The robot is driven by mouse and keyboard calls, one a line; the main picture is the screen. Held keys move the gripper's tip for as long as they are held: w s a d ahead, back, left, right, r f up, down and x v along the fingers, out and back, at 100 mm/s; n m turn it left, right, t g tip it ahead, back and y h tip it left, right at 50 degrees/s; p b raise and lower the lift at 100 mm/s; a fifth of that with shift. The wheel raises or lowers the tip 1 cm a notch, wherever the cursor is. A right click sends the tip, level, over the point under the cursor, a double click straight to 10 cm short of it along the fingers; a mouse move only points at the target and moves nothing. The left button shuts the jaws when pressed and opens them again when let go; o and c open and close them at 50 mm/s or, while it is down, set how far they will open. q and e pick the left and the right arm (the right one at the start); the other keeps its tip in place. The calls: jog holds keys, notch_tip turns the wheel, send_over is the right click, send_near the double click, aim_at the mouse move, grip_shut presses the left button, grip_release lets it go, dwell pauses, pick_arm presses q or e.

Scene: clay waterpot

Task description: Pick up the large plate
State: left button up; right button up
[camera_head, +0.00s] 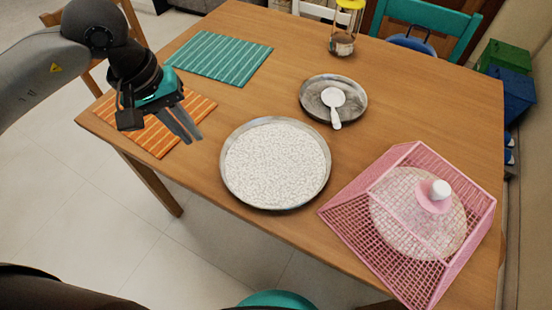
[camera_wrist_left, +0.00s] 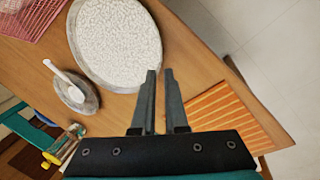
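The large plate (camera_head: 276,163) is round with a grey rim and a white speckled surface. My left gripper (camera_head: 187,138) is left of the plate, above the table edge by the orange mat, apart from the plate. In the left wrist view its two fingers (camera_wrist_left: 160,100) are slightly parted with nothing between them. My right gripper is not in view.
A smaller grey plate (camera_head: 316,84) with a white spoon (camera_head: 334,105) lies behind the large plate. A pink mesh cover (camera_head: 468,255) stands at right. Orange (camera_head: 147,144) and teal (camera_head: 205,57) striped mats lie at left. A yellow-lidded jar (camera_head: 344,40) stands at the back.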

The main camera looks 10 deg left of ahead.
pick_arm(q)
jog(key=b, duration=0.1)
send_near(221, 166)
jog(key=f, duration=0.2)
jog(key=d+f, duration=0.1)
jog(key=f, duration=0.1)
jog(key=shift+s+d+f+b, duration=0.1)
jog(key=shift+s+d+b, duration=0.1)
jog(key=shift+b, duration=0.2)
jog(key=x, duration=0.2)
jog(key=b+x, duration=0.1)
jog(key=shift+w+a+f, duration=0.2)
jog(key=shift+w+f, duration=0.1)
jog(key=shift+w, duration=0.05)
jog(key=shift+d+f, duration=0.2)
jog(key=shift+f, duration=0.5)
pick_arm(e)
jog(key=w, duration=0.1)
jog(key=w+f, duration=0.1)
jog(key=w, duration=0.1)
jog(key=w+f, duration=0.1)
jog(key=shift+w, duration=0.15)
pick_arm(q)
grip_shut()
jog(key=shift+w+r, duration=0.1)
jog(key=shift+r, duration=0.05)
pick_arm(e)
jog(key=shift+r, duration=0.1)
